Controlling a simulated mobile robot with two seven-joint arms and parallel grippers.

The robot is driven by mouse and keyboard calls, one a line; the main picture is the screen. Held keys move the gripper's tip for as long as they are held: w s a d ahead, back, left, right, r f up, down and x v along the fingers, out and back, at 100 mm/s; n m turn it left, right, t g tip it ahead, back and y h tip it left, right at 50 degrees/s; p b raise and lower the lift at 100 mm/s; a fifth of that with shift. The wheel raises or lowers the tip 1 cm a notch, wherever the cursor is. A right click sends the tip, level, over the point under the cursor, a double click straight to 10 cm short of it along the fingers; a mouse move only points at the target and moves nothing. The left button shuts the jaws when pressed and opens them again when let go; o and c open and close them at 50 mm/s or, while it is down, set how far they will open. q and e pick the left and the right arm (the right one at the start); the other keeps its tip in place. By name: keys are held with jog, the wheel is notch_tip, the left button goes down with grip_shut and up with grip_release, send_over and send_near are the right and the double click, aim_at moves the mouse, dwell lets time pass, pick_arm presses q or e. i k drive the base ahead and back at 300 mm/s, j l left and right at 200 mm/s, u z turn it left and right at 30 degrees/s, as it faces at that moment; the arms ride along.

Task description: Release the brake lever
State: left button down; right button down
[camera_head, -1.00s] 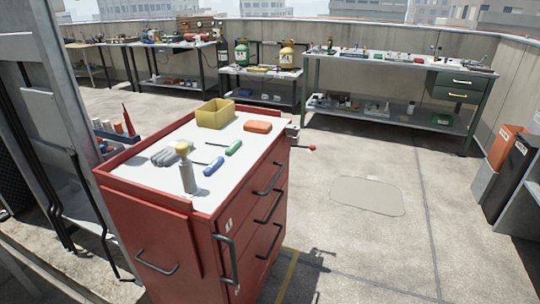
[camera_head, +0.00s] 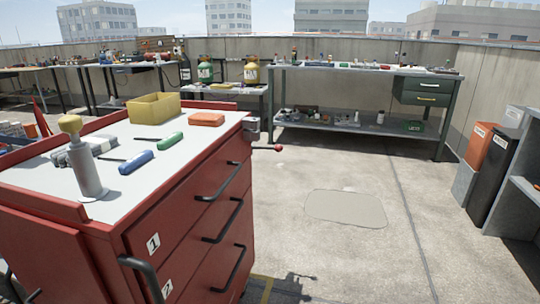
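A red tool cart (camera_head: 190,215) stands close on the left, with black drawer handles and number labels on its front. At the far right corner of its top is a small grey metal bracket (camera_head: 251,126). A short dark lever with a red ball end (camera_head: 278,148) sticks out from it to the right, roughly level. I cannot tell from its look whether it is engaged. Neither of my grippers shows in the head view.
On the cart top are a yellow bin (camera_head: 153,108), an orange case (camera_head: 206,119), blue (camera_head: 136,162) and green (camera_head: 170,141) handled screwdrivers and a grey canister (camera_head: 86,170). A workbench (camera_head: 350,128) stands behind. The floor right of the cart is clear.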

aim_at(278, 147)
jog(key=i+l+u, duration=0.1)
jog(key=u, duration=0.3)
jog(key=i+l+u, duration=0.1)
jog(key=l+u, duration=0.25)
jog(key=u, duration=0.4)
jog(key=i+l+u, duration=0.1)
jog(key=l+u, duration=0.25)
jog(key=l, duration=0.6)
jog(key=l+u, duration=0.15)
jog(key=l, duration=0.75)
jog(key=l+u, duration=0.15)
jog(key=l, duration=0.7)
jog(key=k+l, duration=0.1)
jog(key=l, duration=1.55)
